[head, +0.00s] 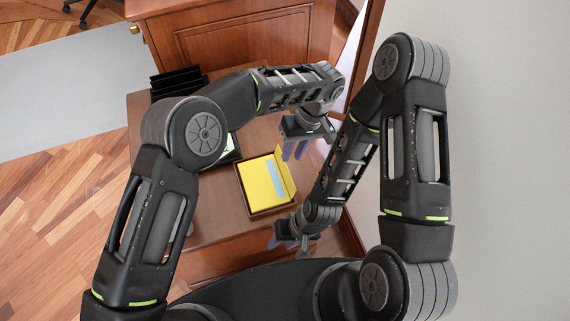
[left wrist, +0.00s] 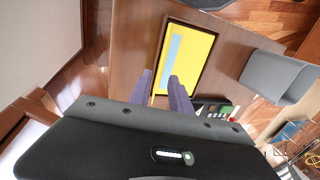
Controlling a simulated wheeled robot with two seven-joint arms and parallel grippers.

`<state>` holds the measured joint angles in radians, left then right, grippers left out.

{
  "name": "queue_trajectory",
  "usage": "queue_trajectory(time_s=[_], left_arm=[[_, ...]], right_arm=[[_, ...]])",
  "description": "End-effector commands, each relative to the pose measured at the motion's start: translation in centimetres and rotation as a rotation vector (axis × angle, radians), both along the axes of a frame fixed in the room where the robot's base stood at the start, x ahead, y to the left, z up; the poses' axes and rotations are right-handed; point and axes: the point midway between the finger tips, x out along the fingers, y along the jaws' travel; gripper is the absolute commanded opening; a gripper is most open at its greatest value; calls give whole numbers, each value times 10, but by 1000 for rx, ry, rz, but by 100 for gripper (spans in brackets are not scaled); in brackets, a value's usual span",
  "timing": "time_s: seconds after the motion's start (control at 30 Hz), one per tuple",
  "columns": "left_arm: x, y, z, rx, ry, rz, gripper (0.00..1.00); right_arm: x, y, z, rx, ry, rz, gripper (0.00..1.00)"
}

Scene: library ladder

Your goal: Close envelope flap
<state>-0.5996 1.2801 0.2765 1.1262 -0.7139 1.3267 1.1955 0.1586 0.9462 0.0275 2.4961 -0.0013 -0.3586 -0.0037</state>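A yellow envelope (head: 257,184) lies in a shallow brown tray (head: 273,211) on the wooden desk. A light blue strip (head: 275,178) shows on it, and a yellow flap-like edge (head: 287,177) stands along its right side. The left wrist view shows the envelope (left wrist: 198,67) and blue strip (left wrist: 172,65) beyond my fingers. My left gripper (head: 296,149) is open and empty, above and right of the envelope's far end. My right gripper (head: 284,243) is low, near the desk's front edge, apart from the envelope; its finger gap is unclear.
A black stepped organizer (head: 180,83) stands at the desk's far left. A dark item (head: 233,153), partly hidden by my left arm, lies left of the envelope. A grey bin (left wrist: 275,76) stands beside the desk.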

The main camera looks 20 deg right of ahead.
Motion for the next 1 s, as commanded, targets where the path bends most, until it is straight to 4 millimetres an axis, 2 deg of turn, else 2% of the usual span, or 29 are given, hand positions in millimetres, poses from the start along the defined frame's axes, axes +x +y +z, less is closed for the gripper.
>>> queue_trajectory(time_s=[0.27,0.6,0.77,1.0], left_arm=[[-1,6,-19,2,3,2,24],[-1,19,-67,1,1,0,24],[-1,21,-75,0,0,0,24],[-1,21,-76,0,-1,0,24]], right_arm=[[0,0,0,0,-1,0,36],[1,0,1,0,-1,0,36],[0,0,1,0,-1,0,36],[0,0,1,0,-1,0,36]])
